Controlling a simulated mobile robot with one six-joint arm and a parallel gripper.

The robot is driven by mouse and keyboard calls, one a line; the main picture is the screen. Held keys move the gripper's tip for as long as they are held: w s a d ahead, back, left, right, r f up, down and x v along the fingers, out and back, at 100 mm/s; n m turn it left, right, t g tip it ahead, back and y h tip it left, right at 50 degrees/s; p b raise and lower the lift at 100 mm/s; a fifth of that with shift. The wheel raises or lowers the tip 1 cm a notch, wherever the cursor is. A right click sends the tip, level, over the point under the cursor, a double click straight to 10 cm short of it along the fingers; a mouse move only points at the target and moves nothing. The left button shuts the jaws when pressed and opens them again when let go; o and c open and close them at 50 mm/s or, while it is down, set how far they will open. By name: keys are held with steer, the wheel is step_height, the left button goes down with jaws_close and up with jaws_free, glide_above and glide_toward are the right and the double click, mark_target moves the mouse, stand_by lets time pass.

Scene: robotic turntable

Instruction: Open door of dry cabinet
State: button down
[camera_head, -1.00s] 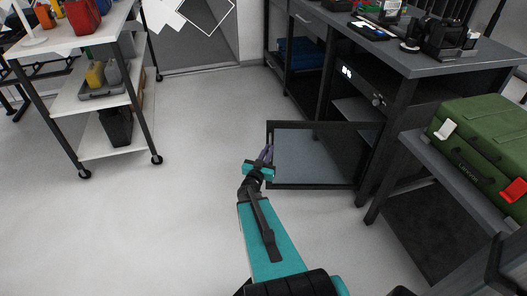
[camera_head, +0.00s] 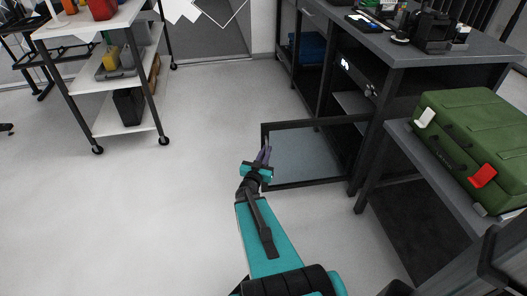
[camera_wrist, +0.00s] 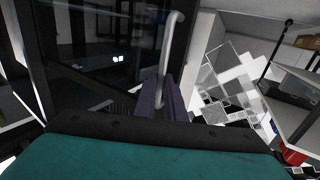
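The dry cabinet (camera_head: 369,92) is a dark unit under the grey workbench, with a small lit display on its front. Its glass door (camera_head: 305,155) in a black frame stands swung out, well open. My gripper (camera_head: 266,156) is at the door's free left edge. In the wrist view, the pale curved door handle (camera_wrist: 167,60) runs down between the purple fingers of my gripper (camera_wrist: 164,98), which look closed around it. The exact contact is partly hidden by the fingers. Dark glass and the lit display show at the left of the wrist view.
A green case (camera_head: 474,140) lies on a low grey table (camera_head: 401,140) at right, close to the door's hinge side. A white shelf cart (camera_head: 122,77) stands at left. The floor (camera_head: 165,210) left of the door is clear.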

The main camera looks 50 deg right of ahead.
steer(key=shift+s+d+r+m+g, duration=0.1)
steer(key=shift+s+m+g, duration=0.05)
steer(key=shift+s, duration=0.4)
steer(key=shift+s+d+r+m+g, duration=0.1)
steer(key=shift+s+m+g, duration=0.05)
steer(key=shift+s, duration=0.4)
steer(key=c, duration=1.8)
jaws_free()
steer(key=shift+c, duration=0.2)
steer(key=shift+w, duration=0.15)
steer(key=shift+a, duration=0.25)
steer(key=p+v, duration=0.7)
steer(key=v, duration=0.6)
steer(key=shift+a+f, duration=0.15)
steer(key=shift+a, duration=0.1)
